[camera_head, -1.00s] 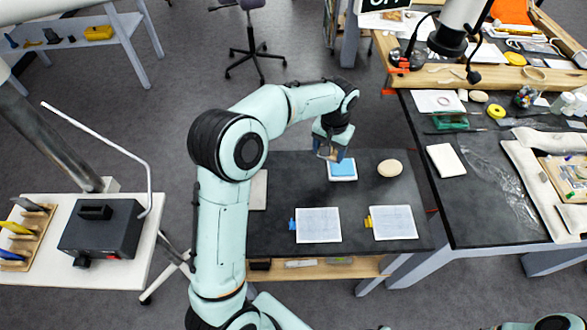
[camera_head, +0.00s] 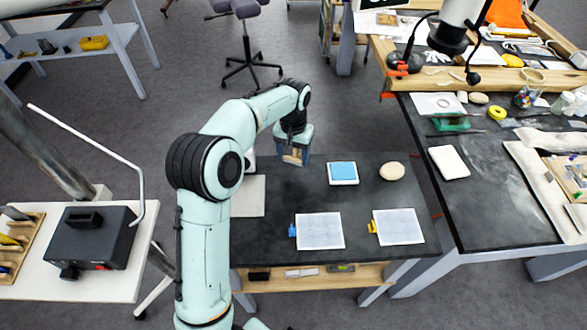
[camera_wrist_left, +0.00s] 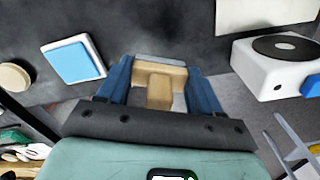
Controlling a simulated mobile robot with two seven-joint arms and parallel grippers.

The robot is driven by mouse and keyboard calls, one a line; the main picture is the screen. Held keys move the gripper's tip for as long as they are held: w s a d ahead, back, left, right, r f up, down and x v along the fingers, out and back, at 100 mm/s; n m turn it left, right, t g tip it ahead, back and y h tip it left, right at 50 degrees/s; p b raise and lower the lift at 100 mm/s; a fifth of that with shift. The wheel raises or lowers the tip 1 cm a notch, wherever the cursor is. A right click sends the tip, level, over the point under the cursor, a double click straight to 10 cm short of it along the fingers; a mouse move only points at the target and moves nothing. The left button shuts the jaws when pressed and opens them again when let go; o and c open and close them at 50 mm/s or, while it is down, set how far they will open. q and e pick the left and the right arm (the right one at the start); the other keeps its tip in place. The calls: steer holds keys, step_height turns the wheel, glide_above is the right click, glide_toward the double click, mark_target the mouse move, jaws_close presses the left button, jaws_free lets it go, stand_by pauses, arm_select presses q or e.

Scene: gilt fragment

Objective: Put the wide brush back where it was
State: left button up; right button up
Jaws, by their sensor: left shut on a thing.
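The wide brush (camera_wrist_left: 158,85), with a tan wooden handle, is held between the blue fingers of my left gripper (camera_wrist_left: 160,82) in the left wrist view. In the head view my left gripper (camera_head: 294,157) is over the back left part of the dark table (camera_head: 290,205), left of the blue pad. The brush (camera_head: 291,158) shows only small there, and its bristle end is hard to make out. I cannot tell how high it is above the table. My right gripper is not in view.
A blue pad in a white tray (camera_head: 342,173) and a beige round thing (camera_head: 392,171) lie at right. Two pale sheets (camera_head: 320,231) (camera_head: 397,227) lie in front. A white device with a black disc (camera_wrist_left: 272,62) stands near the gripper. The table's middle is clear.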

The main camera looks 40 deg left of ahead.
mark_target(293, 162)
arm_select(q)
step_height(293, 162, down, 6)
steer(key=shift+f, duration=0.25)
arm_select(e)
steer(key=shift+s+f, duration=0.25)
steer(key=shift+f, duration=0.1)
arm_select(q)
steer(key=shift+b, duration=0.3)
steer(key=shift+f, duration=0.15)
steer(key=o, duration=0.9)
steer(key=shift+o, duration=0.2)
step_height(293, 162, up, 12)
steer(key=shift+f+p, duration=0.2)
steer(key=shift+p, duration=0.55)
steer(key=shift+r, duration=0.4)
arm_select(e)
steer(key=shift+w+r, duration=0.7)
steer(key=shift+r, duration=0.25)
